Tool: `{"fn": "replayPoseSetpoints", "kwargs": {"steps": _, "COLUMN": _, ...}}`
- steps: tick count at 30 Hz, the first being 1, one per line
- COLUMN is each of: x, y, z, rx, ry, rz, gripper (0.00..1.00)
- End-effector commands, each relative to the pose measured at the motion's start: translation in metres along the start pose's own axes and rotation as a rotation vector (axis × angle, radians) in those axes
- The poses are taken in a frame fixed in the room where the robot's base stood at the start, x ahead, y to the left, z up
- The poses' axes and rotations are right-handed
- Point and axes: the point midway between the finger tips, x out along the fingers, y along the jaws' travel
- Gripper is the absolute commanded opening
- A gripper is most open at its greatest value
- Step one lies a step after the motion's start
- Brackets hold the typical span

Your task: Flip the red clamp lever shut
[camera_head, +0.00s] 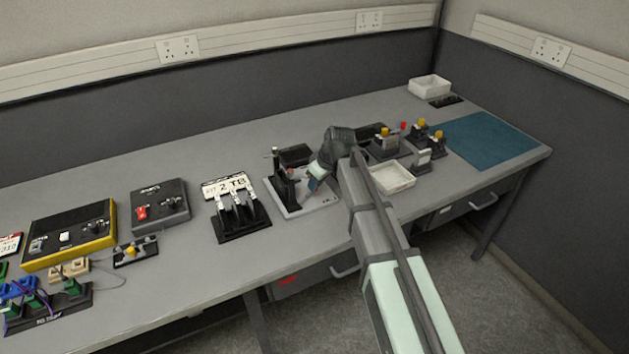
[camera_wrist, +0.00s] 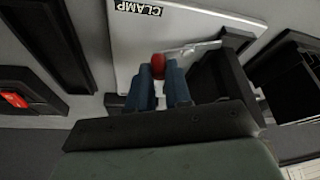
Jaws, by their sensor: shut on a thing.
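The clamp lever (camera_wrist: 190,48) is a metal arm with a red tip (camera_wrist: 158,66), seen in the wrist view. It runs from the dark clamp body (camera_wrist: 215,72) on the right toward my gripper (camera_wrist: 160,72). My gripper's blue fingers are shut on the red tip. The clamp stands on a light plate (camera_wrist: 190,22) with a "CLAMP" label (camera_wrist: 138,8). In the head view, my gripper (camera_head: 314,184) is at the clamp plate (camera_head: 297,211), beside a dark upright post (camera_head: 283,187). The lever is hard to make out there.
A black stand with several levers (camera_head: 240,225) is left of the clamp plate. A white tray (camera_head: 393,178) and yellow-topped fixtures (camera_head: 384,145) stand to the right. A dark bin (camera_head: 296,155) is behind. Bare bench lies in front.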

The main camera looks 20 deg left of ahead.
Motion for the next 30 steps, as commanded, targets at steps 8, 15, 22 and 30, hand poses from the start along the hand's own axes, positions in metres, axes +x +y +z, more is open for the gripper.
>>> {"fn": "replayPoseSetpoints", "kwargs": {"steps": 8, "x": -0.0019, "y": -0.0006, "z": 0.0036, "rx": 0.093, "ry": -0.001, "rz": 0.041, "gripper": 0.00}}
{"fn": "replayPoseSetpoints", "kwargs": {"steps": 15, "x": -0.0021, "y": -0.0005, "z": 0.0040, "rx": 0.118, "ry": -0.002, "rz": 0.051, "gripper": 0.00}}
{"fn": "replayPoseSetpoints", "kwargs": {"steps": 22, "x": -0.0021, "y": -0.0004, "z": 0.0040, "rx": 0.118, "ry": -0.002, "rz": 0.051, "gripper": 0.00}}
{"fn": "replayPoseSetpoints", "kwargs": {"steps": 30, "x": -0.0020, "y": -0.0006, "z": 0.0040, "rx": 0.118, "ry": -0.002, "rz": 0.051, "gripper": 0.29}}
